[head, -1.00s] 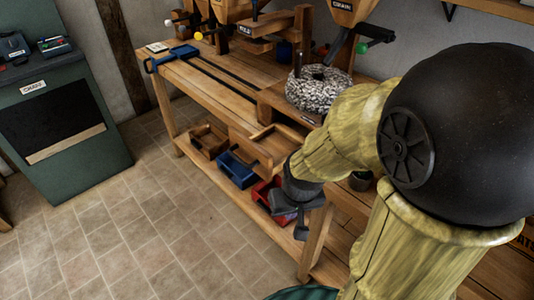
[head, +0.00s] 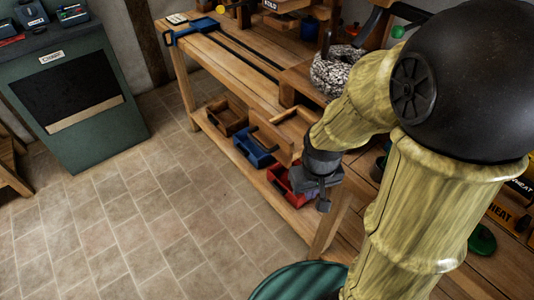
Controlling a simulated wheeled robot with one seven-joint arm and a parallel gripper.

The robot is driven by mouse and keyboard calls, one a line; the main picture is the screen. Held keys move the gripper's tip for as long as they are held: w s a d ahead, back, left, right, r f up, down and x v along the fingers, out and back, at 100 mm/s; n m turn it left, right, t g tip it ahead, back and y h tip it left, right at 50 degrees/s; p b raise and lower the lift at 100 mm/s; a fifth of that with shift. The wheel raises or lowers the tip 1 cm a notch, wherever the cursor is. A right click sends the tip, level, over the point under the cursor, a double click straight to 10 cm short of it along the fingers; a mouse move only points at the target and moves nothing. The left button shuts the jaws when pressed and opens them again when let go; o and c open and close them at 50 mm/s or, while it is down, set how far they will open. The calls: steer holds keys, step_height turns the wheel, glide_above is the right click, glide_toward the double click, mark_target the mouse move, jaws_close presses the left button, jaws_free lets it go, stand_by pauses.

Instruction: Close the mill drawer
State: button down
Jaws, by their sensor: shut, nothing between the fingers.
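The mill drawer (head: 269,143) is a wooden drawer under the bench top, standing out from the bench's front with its open top showing. Its front panel faces the floor side, and its right end is partly hidden by my arm. My gripper (head: 323,203) is dark grey, shut and empty. It points down, to the right of the drawer and lower in the picture, near the bench's front leg. I see a gap between it and the drawer front; its exact distance is hard to tell.
A wooden box (head: 226,117), a blue bin (head: 246,151) and a red bin (head: 277,180) sit on the low shelf. A millstone (head: 332,75) stands on the bench (head: 235,68). A green cabinet (head: 120,117) is at left. The tiled floor between is clear.

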steer(key=a+f+n+g+h+p, duration=0.25)
steer(key=a+f+n+h, duration=0.25)
steer(key=n, duration=0.3)
steer(key=w+a+r+n+t+h+p, duration=0.1)
steer(key=w+a+r+n+t+h, duration=0.1)
steer(key=a+n+t+h, duration=0.3)
steer(key=w+a+r+n+t+h+p, duration=0.1)
steer(key=a+r+n+t+h+p, duration=0.1)
steer(key=a+n+t, duration=0.4)
steer(key=a+r+n+h, duration=0.1)
steer(key=a+n+h, duration=0.1)
steer(key=a+n, duration=0.2)
steer(key=shift+w+a+r+h, duration=0.35)
steer(key=shift+a+h, duration=0.05)
steer(key=shift+a, duration=0.35)
steer(key=p+x, duration=0.2)
steer(key=x, duration=1.2)
steer(key=shift+w+d, duration=0.15)
steer(key=shift+d, duration=0.05)
